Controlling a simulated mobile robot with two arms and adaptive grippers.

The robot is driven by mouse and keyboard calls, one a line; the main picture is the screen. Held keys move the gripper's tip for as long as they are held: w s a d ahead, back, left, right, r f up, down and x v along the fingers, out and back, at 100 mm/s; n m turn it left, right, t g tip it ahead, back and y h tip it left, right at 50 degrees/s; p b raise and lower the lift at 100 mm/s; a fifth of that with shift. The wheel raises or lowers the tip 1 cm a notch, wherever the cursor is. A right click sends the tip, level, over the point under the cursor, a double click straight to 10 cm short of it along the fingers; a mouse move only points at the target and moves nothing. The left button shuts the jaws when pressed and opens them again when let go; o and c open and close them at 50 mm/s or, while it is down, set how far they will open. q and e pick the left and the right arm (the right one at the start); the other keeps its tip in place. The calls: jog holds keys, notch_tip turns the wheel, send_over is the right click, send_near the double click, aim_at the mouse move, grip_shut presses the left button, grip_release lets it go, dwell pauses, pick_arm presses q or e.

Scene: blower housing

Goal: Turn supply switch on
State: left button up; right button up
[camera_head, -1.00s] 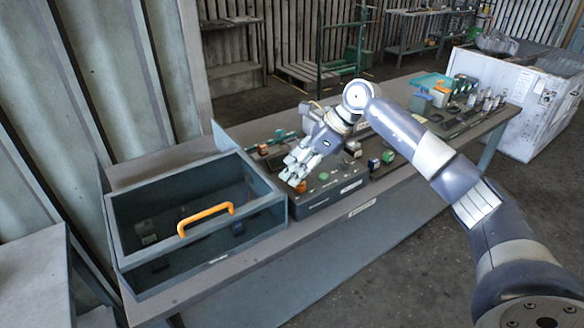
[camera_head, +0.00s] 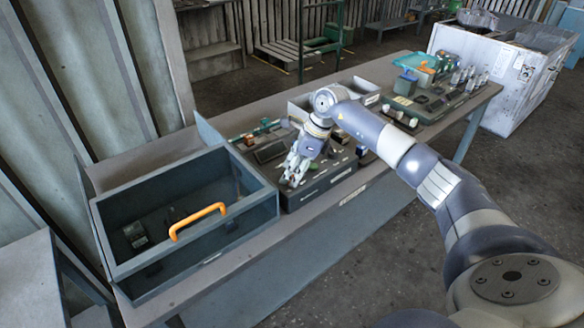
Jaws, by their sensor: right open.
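A dark grey control box (camera_head: 318,187) with small coloured parts on its top stands on the bench, right of the open box. My right gripper (camera_head: 293,178) is over the left part of this control box, fingers pointing down, open. It hides part of the box's top. I cannot pick out which part is the supply switch, and I cannot tell whether the fingertips touch anything. My left gripper is not in view.
A deep grey open box (camera_head: 258,212) with an orange handle (camera_head: 197,221) stands at the bench's left end, close to the gripper. Cups, bottles and a teal tray (camera_head: 414,62) stand at the bench's far right. A white crate (camera_head: 500,75) is beyond.

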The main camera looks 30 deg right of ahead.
jog(key=shift+a+f, duration=0.1)
jog(key=shift+f, duration=0.1)
jog(key=c, duration=0.9)
jog(key=shift+c, duration=0.5)
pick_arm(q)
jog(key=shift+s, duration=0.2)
